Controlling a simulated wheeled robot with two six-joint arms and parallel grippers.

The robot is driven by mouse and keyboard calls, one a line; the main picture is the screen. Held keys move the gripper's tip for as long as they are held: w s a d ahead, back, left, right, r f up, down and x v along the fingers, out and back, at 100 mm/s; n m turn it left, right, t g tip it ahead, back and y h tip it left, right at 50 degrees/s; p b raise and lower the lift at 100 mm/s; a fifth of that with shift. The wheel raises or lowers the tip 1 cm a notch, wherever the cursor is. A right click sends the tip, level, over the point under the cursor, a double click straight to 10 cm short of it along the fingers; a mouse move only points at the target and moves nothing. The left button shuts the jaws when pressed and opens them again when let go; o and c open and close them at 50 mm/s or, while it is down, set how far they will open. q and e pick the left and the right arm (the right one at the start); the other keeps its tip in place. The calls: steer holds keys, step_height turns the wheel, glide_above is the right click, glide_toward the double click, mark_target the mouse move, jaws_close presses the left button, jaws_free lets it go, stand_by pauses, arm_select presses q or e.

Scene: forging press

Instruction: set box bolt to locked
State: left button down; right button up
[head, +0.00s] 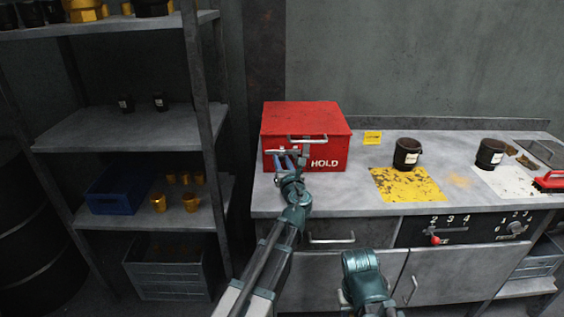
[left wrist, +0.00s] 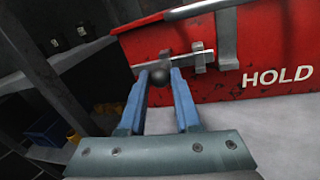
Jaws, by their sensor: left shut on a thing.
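The red box (head: 306,135) marked HOLD stands at the left end of the bench, its lid closed. A silver box bolt (head: 290,151) lies across its front left, under the bar handle (head: 308,139). The left wrist view shows the bolt bar (left wrist: 203,53) running through brackets, with a dark round knob (left wrist: 159,77) at its left part. My left gripper (head: 285,158) is at the box front, and its blue fingers (left wrist: 158,80) are shut on the knob. My right gripper is not visible; only part of my right arm shows at the bottom.
A shelf rack (head: 125,127) stands on the left with a blue bin (head: 117,191). Bench drawers and control knobs are below.

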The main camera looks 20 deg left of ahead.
mark_target(290, 153)
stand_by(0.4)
arm_select(q)
steer(key=shift+w+d, duration=0.3)
steer(key=shift+d, duration=0.65)
steer(key=shift+w+d, duration=0.25)
steer(key=shift+d, duration=0.65)
steer(key=c, duration=0.6)
jaws_free()
steer(key=shift+d, duration=0.1)
steer(key=shift+s, duration=0.1)
steer(key=shift+s, duration=0.25)
steer(key=v, duration=1.3)
steer(key=shift+d, duration=0.15)
